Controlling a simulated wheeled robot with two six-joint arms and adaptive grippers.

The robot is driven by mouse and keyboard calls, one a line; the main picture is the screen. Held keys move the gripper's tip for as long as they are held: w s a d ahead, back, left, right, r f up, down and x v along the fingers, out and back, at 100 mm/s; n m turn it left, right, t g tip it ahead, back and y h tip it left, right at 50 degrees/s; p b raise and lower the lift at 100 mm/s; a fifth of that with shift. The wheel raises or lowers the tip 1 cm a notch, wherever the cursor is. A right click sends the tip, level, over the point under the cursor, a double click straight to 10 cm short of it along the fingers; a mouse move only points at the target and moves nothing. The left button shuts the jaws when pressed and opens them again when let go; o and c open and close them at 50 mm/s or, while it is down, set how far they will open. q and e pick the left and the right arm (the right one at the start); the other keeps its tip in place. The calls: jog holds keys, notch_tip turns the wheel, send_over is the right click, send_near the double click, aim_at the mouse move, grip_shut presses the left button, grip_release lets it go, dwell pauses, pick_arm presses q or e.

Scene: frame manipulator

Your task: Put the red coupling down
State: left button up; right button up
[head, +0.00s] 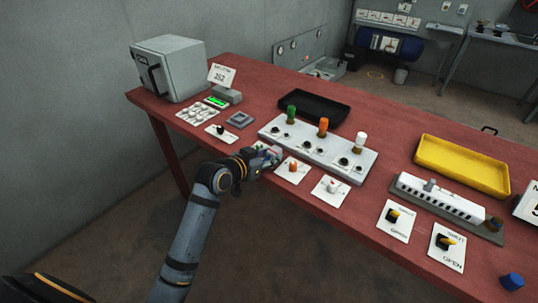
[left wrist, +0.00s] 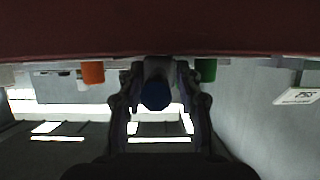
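My left gripper (head: 268,156) is low at the table's front edge, just left of the orange-knob card. In the left wrist view, the fingers (left wrist: 160,85) close in on both sides of a grey piece with a round dark blue end (left wrist: 156,96), and appear to grip it. In the head view the held piece is tiny and mostly hidden by the fingers. I cannot make out a clearly red coupling in either view. My right gripper is not in view.
The red table (head: 385,122) bears a grey block (head: 330,158) with green, orange and white pegs beyond my gripper. A black tray (head: 312,106) stands behind it, a yellow tray (head: 463,168) to the right. Cards with knobs line the front edge. A blue piece (head: 512,281) lies front right.

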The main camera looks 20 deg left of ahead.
pick_arm(q)
jog(key=shift+r, duration=0.2)
jog(key=p+v, duration=0.5)
jog(key=v, duration=0.7)
jog(key=shift+r, duration=0.2)
